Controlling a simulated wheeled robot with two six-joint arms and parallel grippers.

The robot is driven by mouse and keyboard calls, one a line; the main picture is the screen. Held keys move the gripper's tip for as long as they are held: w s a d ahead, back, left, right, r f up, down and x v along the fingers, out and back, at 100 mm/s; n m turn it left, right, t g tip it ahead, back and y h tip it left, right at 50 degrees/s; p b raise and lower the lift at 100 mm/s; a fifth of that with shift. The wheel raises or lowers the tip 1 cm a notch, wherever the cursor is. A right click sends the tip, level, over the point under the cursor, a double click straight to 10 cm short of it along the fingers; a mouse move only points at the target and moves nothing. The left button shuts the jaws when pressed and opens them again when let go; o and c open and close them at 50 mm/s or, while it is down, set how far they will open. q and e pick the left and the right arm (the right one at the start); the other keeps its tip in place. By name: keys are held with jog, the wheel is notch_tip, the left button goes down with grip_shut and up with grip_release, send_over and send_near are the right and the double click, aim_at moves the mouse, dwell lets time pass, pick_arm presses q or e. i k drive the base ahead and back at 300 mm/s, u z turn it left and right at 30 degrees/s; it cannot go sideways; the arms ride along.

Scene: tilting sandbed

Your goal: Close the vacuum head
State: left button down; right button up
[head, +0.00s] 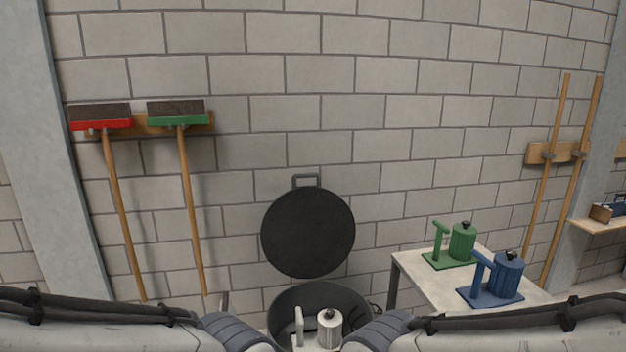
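The vacuum head (307,232) is a round black lid with a small handle on its top edge. It stands open, nearly upright, with its flat round face toward me, in front of the block wall. Below it is the dark round vacuum drum (283,301), its mouth open and its lower part cut off by the frame. My arms come in along the bottom left and bottom right, and their blue-grey wrist parts flank the drum. The fingers of both grippers are out of the picture.
A white device (329,328) with a canister and post stands low in front of the drum. A table (412,270) at right carries a green device (462,242) and a blue device (508,278). A red broom (101,123) and a green broom (178,120) hang at left.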

aim_at(308, 232)
jog(key=z, duration=0.95)
jog(key=i, duration=0.95)
jog(key=z, duration=0.15)
